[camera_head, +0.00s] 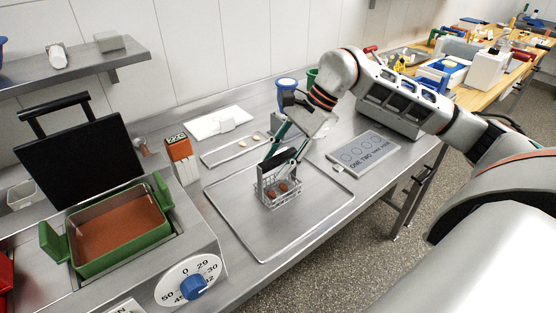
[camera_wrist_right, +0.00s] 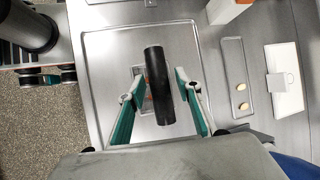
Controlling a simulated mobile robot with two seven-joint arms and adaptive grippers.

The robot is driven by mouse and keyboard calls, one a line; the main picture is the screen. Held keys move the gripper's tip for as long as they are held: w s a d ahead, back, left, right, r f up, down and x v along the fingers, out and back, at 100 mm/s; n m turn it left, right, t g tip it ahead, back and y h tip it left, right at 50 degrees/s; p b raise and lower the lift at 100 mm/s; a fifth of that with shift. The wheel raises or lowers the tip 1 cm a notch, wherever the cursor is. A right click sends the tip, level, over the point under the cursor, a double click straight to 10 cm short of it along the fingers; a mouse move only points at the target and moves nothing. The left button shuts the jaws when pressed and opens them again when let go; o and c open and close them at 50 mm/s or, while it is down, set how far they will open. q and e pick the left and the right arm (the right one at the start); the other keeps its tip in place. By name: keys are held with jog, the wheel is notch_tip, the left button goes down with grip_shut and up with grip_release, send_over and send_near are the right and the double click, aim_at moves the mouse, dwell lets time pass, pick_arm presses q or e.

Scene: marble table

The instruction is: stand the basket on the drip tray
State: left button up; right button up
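A wire basket (camera_head: 281,199) with brown pieces in it appears upright on the large flat drip tray (camera_head: 246,228), toward its far right part. My right gripper (camera_head: 281,165) is above the basket, its teal fingers pointing down and apart. In the right wrist view, the basket's black handle (camera_wrist_right: 159,85) lies between the open fingers of my right gripper (camera_wrist_right: 160,88), with a gap on both sides. The handle hides most of the basket there. The tray (camera_wrist_right: 101,60) shows around it. My left gripper is not in view.
A green-handled pan (camera_head: 113,233) with a brown surface is at the left, by a black lid (camera_head: 80,160) and a dial (camera_head: 190,282). An orange and white timer (camera_head: 181,155) stands left of the tray. A grey marked plate (camera_head: 363,152) lies right. The tray's front is clear.

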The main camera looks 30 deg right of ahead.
jog(key=shift+r, duration=0.2)
jog(key=v, duration=1.2)
jog(key=shift+p, duration=0.3)
jog(key=shift+f, duration=0.1)
